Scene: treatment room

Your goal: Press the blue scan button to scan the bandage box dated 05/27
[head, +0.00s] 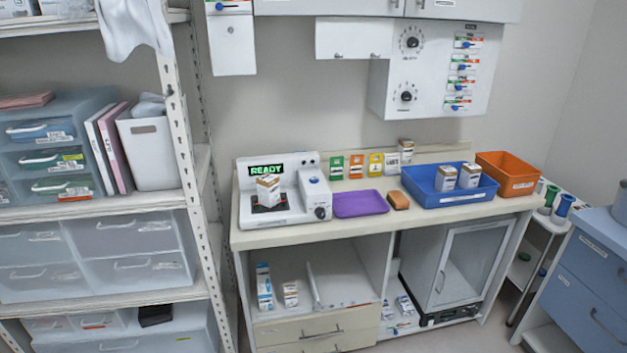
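A white scanner (289,208) stands at the left end of the counter, and its display (266,170) reads READY in green. A small white and brown bandage box (268,190) stands upright on the scanner's dark plate. A blue button (314,181) sits on the scanner's raised right part, above a dark knob (320,213). Two similar boxes, a left one (446,178) and a right one (469,176), stand in a blue bin (425,193). Another box (406,148) stands on the ledge behind. The dates are too small to read. My gripper is not in view.
A purple tray (360,204) and a brown block (398,200) lie between scanner and blue bin. An orange bin (508,174) is at the right. Wall cabinets (354,38) overhang the counter's back. A storage rack (188,130) stands close on the left.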

